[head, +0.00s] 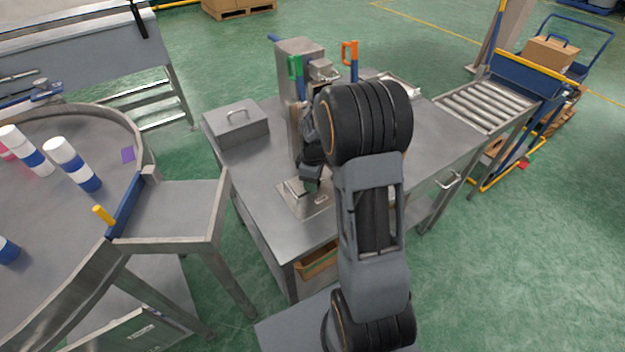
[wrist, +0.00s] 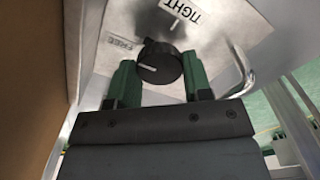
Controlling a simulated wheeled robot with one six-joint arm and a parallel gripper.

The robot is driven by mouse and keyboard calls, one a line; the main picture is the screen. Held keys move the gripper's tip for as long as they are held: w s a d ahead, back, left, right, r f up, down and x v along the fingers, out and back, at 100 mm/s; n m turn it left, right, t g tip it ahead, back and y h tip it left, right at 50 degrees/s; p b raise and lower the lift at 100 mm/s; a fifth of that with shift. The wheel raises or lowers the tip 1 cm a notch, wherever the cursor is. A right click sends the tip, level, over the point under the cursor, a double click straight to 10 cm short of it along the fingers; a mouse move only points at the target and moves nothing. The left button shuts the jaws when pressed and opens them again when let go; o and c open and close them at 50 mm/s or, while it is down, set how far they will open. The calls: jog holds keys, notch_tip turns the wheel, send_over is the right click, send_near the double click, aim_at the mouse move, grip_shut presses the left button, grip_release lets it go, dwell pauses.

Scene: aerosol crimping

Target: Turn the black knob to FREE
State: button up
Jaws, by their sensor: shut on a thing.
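The black knob (wrist: 162,63) shows in the wrist view, on a light metal panel (wrist: 90,75). It has a short white line on its face, left of the middle. A FREE label (wrist: 122,43) is at the knob's upper left, and a TIGHT label (wrist: 186,12) is above it to the right. My gripper (wrist: 159,70) has its two green fingers on the left and right sides of the knob, shut on it. In the head view my gripper (head: 311,177) is a dark shape at the grey machine (head: 298,62), partly behind my arm; the knob is hidden there.
The machine stands on a steel table (head: 285,235) with a lidded box (head: 238,122) at its left. A bent metal rod (wrist: 240,80) is close right of my gripper. A round table (head: 60,215) stands left.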

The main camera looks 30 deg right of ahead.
jog(key=o, duration=0.9)
notch_tip(320, 180, up, 14)
jog(key=shift+f, duration=0.1)
dwell(0.6)
